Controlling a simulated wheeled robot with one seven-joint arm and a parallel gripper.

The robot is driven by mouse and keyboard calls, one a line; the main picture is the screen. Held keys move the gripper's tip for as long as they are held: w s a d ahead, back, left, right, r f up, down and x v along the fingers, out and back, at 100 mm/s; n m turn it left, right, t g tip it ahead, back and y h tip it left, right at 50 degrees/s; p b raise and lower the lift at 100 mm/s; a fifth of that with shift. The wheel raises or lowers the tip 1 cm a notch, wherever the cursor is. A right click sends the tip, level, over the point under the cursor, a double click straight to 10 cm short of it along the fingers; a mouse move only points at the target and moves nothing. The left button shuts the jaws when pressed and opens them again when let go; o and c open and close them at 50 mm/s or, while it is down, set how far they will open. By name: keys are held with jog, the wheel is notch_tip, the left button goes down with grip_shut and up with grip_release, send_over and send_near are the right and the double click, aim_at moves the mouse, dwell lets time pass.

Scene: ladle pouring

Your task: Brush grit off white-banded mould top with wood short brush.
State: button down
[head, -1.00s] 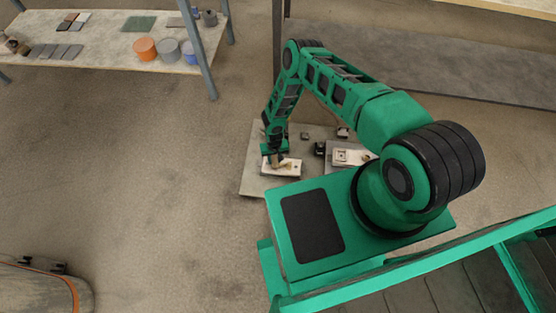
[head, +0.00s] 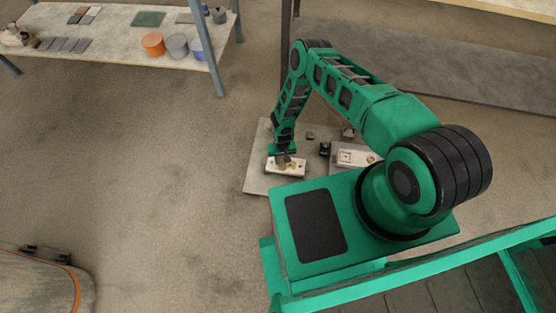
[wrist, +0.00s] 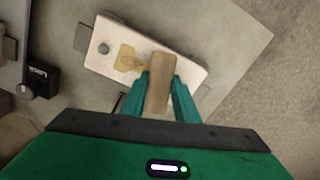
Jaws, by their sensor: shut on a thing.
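My gripper (wrist: 160,95) is shut on the wood short brush (wrist: 158,88), a plain tan block between the two green fingers. The brush is over the right part of a pale cream mould top (wrist: 187,66); I cannot tell whether its underside touches. A yellow-brown patch of grit (wrist: 128,58) lies on the top just left of the brush. No white band is clear.
The moulds rest on a grey board (head: 260,180). A second pale mould (head: 352,156) lies to the right, with small dark blocks (head: 324,148) between. A labelled black block (wrist: 42,82) shows at left in the wrist view. A shelf (head: 110,40) stands back left.

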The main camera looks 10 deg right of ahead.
jog(key=shift+s+d, duration=0.6)
jog(key=shift+d, duration=0.65)
jog(key=shift+s+d, duration=0.55)
jog(key=shift+d, duration=0.65)
jog(key=shift+s+d, duration=0.6)
jog(key=shift+d, duration=0.65)
jog(key=shift+s+a, duration=0.15)
jog(key=shift+s, duration=0.15)
jog(key=shift+w+a+f, duration=0.1)
jog(key=shift+w+a, duration=0.15)
jog(key=shift+a, duration=0.4)
jog(key=shift+w+a, duration=0.25)
jog(key=shift+a, duration=0.45)
jog(key=shift+w+a+f, duration=0.1)
jog(key=shift+w+a, duration=0.15)
jog(key=shift+a, duration=0.4)
jog(key=shift+w+a+r, duration=0.1)
jog(key=shift+w+a, duration=0.2)
jog(key=shift+a, duration=0.35)
jog(key=shift+w+a+f, duration=0.1)
jog(key=shift+w+a, duration=0.25)
jog(key=shift+a, duration=0.35)
jog(key=shift+w+a+r, duration=0.1)
jog(key=shift+w+a, duration=0.2)
jog(key=shift+a, duration=0.35)
jog(key=shift+w+a, duration=0.2)
jog(key=shift+a, duration=0.4)
jog(key=shift+w+a, duration=0.2)
jog(key=shift+a, duration=0.4)
